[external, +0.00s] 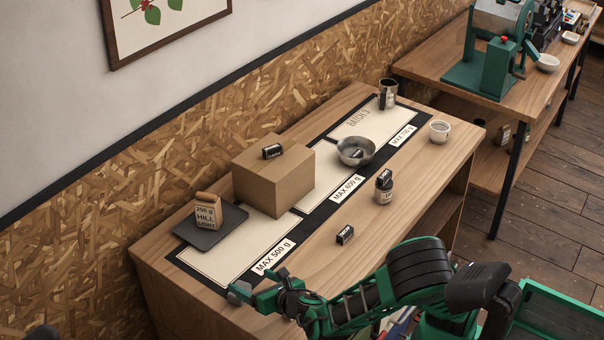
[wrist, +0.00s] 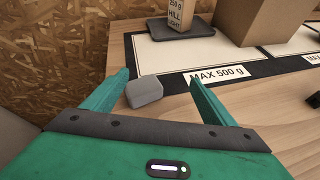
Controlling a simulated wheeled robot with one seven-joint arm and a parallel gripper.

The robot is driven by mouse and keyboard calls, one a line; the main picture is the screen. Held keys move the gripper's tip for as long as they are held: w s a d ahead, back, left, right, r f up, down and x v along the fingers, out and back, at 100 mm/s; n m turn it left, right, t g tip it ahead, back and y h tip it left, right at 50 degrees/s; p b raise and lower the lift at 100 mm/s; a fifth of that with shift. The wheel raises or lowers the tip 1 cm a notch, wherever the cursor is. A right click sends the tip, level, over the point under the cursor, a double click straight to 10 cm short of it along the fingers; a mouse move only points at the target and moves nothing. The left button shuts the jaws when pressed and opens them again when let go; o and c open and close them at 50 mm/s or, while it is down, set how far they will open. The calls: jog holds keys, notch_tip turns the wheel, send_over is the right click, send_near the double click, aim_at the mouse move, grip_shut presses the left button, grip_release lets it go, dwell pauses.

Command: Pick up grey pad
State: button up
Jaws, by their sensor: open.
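A small light-grey block, which looks like the grey pad (wrist: 145,92), lies on the wooden table near its left end in the wrist view. My gripper (wrist: 158,80) is open, with its two green fingers spread on either side of the block. The block is closer to the left finger, and I cannot tell whether they touch. In the external view my gripper (external: 262,285) is low over the table's front left edge. I cannot pick out the block clearly there.
A dark grey flat tray (external: 233,219) carries a "HILL LIGHT" bag (external: 208,211). Beside it stands a cardboard box (external: 273,177) with a small black item on top. A metal bowl (external: 355,151), a jar (external: 383,191) and a black block (external: 345,235) stand to the right.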

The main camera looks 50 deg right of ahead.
aim_at(232, 298)
jog(key=s+a+n, duration=0.2)
jog(key=s+a, duration=0.1)
jog(key=shift+a+f+t+y, duration=0.2)
jog(key=shift+a+t+y, duration=0.1)
jog(key=shift+y, duration=0.1)
jog(key=shift+x, duration=3.75)
jog(key=shift+d, duration=0.1)
jog(key=c, duration=1)
